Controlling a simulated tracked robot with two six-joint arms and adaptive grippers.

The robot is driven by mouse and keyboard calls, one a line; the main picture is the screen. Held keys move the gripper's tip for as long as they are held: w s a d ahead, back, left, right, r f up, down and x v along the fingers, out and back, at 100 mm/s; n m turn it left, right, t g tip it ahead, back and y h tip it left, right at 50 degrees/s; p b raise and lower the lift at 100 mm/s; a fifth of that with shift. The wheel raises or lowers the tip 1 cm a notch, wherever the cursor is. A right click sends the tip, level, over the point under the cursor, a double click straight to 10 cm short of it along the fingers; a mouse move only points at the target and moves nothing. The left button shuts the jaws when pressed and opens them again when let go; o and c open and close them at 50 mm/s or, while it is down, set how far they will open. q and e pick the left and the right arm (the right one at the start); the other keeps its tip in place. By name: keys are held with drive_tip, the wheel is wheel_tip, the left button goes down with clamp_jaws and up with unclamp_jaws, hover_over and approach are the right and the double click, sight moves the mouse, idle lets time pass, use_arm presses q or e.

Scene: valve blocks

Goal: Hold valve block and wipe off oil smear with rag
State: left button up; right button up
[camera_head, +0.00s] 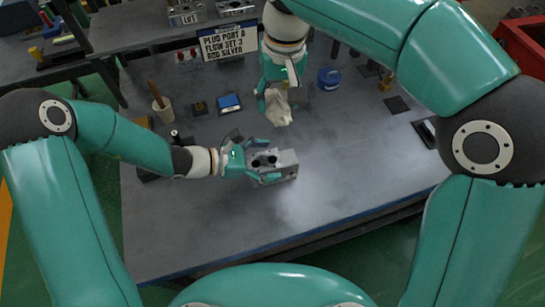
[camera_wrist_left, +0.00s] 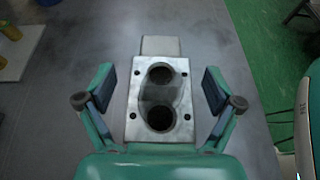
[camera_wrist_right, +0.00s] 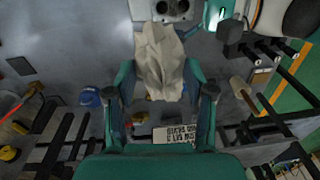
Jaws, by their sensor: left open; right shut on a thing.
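The grey metal valve block (camera_head: 285,170) sits on the table, with two round bores on top. In the left wrist view the valve block (camera_wrist_left: 145,130) lies between the spread fingers of my left gripper (camera_wrist_left: 159,90), with a gap on each side. A darker patch shows around and between the bores; I cannot tell how much is smear. My left gripper (camera_head: 257,158) is open at the block in the head view. My right gripper (camera_head: 275,90) is shut on the crumpled off-white rag (camera_head: 279,110), above the table and behind the block. The rag (camera_wrist_right: 160,62) hangs between its fingers.
A sign (camera_head: 228,41) stands at the back. A blue container (camera_head: 328,78) is right of the rag. The table's front right (camera_head: 345,180) is clear.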

use_arm(q)
drive_tip(key=shift+w+d+f, duration=0.15)
drive_tip(key=shift+d+f, duration=0.05)
drive_tip(key=shift+d, duration=0.25)
clamp_jaws()
idle(0.3)
